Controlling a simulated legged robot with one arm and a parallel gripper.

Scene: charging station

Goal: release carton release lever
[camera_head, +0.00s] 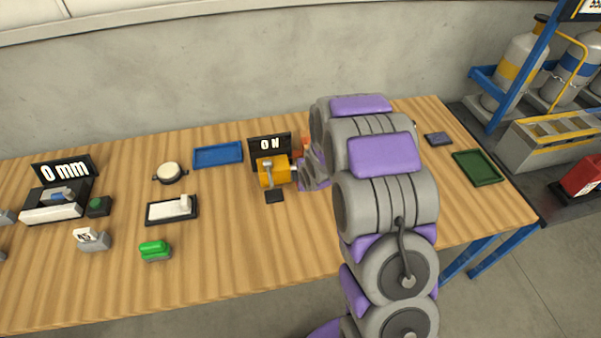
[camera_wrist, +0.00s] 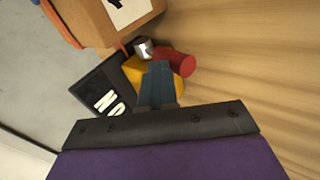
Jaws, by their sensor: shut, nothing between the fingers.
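A brown carton (camera_wrist: 92,22) with a white label is at the top of that view. I cannot tell which part is the carton release lever. My gripper (camera_wrist: 160,68) is shut and empty, its tips overlapping the yellow body; contact is unclear.
The wooden table (camera_head: 230,265) is clear in front. A blue tray (camera_head: 218,155), a black tray (camera_head: 158,212), a green block (camera_head: 155,250) and a "0 mm" gauge (camera_head: 53,204) lie left. A green tray (camera_head: 478,168) is at the right. My arm hides the table's middle right.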

